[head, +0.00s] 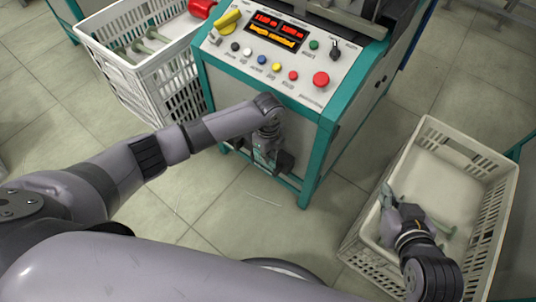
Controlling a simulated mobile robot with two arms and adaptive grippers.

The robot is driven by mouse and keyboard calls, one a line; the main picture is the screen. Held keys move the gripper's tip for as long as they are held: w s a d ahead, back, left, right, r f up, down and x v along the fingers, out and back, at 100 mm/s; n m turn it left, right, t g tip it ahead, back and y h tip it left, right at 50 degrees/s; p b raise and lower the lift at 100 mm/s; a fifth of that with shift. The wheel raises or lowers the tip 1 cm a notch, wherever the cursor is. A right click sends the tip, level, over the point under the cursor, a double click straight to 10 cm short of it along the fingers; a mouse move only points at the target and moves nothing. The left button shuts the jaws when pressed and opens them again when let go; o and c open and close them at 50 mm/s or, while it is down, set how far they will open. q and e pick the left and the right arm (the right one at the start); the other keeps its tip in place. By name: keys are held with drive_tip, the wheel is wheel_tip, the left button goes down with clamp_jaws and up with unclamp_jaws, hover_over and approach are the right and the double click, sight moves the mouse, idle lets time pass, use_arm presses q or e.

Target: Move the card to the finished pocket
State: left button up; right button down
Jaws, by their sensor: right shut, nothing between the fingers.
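I see no card and no finished pocket in the head view. My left gripper (270,164) hangs in front of the teal and grey machine's lower front panel, pointing down. Its fingers are small and dark here, and I cannot tell whether they are open. My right gripper (388,196) is over the left side of the right crate (423,133). It is shut with nothing held. A greenish bobbin (441,227) lies in that crate beside my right gripper, partly hidden by my wrist.
The machine's control panel (280,55) has coloured buttons, a red stop button (321,79) and a lit display (276,30). A white crate (152,92) with several greenish bobbins stands at the upper left. A red object (202,8) is at its edge. Tiled floor is clear between.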

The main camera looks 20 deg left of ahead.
use_arm(q)
drive_tip(key=o, duration=0.4)
drive_tip(key=shift+c, duration=0.2)
